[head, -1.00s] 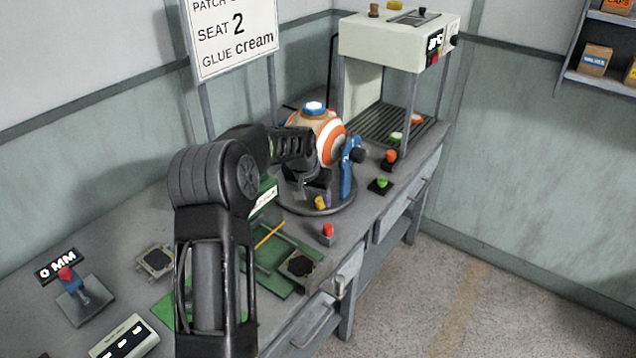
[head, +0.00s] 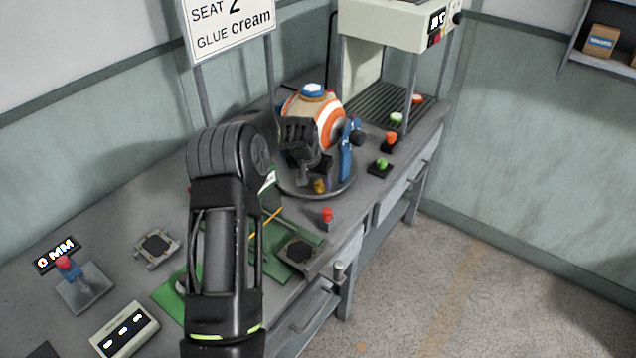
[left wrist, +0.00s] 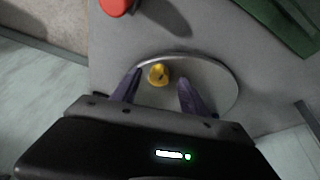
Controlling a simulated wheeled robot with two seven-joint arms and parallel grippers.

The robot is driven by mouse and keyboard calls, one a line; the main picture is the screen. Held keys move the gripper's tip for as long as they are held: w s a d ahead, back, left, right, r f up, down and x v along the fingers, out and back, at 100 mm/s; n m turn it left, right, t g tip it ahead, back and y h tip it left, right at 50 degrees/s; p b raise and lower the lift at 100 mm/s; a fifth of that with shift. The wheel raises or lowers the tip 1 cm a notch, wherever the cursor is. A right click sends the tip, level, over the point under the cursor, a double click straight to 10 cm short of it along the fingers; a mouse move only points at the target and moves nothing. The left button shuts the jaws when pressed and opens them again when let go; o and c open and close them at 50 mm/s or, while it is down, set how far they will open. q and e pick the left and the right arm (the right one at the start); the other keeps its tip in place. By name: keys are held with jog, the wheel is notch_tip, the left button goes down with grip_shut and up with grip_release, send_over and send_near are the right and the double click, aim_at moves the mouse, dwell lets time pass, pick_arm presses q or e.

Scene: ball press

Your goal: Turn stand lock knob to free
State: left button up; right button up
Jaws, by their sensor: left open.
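The yellow knob (head: 320,186) sits low at the front of the round grey stand (head: 338,194), under the orange and white ball (head: 328,122). In the left wrist view the knob (left wrist: 158,74) shows between the two purple fingers of my left gripper (left wrist: 159,78). The fingers are spread, with a gap to the knob on both sides in the picture. Whether they reach its height, I cannot tell. In the head view the dark hand covers part of the ball and stand, and its fingertips are hard to make out. My right gripper is not in view.
A blue clamp (head: 347,162) stands at the stand's right side. A red button (head: 327,215) is in front, and a green button (head: 381,166) is to the right. The press (head: 396,24) stands behind. Green trays (head: 275,262) lie nearer on the bench.

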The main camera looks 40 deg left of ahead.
aim_at(318, 186)
pick_arm(q)
jog(key=shift+x, duration=1.6)
jog(key=shift+r, duration=0.1)
jog(key=shift+c, duration=0.4)
grip_shut()
